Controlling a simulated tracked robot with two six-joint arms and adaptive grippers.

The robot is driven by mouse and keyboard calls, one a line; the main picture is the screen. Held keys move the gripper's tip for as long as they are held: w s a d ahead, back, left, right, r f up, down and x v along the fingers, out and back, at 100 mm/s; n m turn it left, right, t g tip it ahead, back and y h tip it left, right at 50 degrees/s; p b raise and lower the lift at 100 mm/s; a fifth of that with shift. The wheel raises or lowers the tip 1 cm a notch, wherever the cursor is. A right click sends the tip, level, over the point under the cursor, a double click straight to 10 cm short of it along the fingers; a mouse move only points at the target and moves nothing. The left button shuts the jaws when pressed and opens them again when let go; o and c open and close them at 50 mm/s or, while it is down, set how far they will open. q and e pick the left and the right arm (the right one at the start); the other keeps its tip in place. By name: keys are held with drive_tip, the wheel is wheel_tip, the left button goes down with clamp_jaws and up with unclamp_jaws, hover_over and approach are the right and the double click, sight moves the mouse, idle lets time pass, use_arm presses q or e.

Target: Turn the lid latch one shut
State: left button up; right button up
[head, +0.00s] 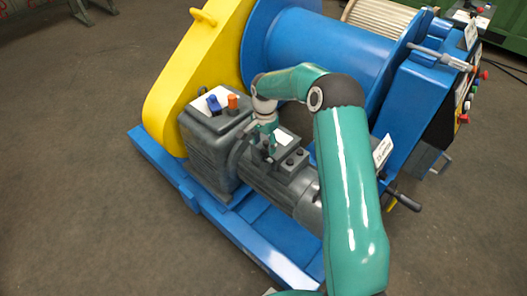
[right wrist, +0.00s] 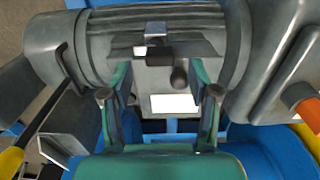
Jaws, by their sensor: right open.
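The grey terminal box on the motor shows in the head view (head: 280,163) and in the right wrist view (right wrist: 190,52). Small dark latch-like parts (right wrist: 178,76) sit on its top; another (right wrist: 155,32) lies at its far side. Which of them is latch one I cannot tell. My right gripper (head: 268,142) reaches down over the box's near-left end in the head view. In the right wrist view its two fingers (right wrist: 160,80) stand apart on either side of the box's near part, with a white label between them. Nothing is gripped. My left gripper is out of view.
A grey gearbox (head: 208,150) with blue and orange caps stands left of the motor. Behind are the yellow guard (head: 185,85) and blue drum (head: 310,45). A blue frame (head: 245,235) lies below. A blue control cabinet (head: 410,110) stands right.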

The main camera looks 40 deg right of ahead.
sight(264, 151)
drive_tip(key=shift+f, duration=1.65)
drive_tip(key=c, duration=1)
drive_tip(key=shift+a, duration=0.2)
drive_tip(key=shift+c, duration=0.7)
drive_tip(key=shift+d, duration=0.15)
clamp_jaws()
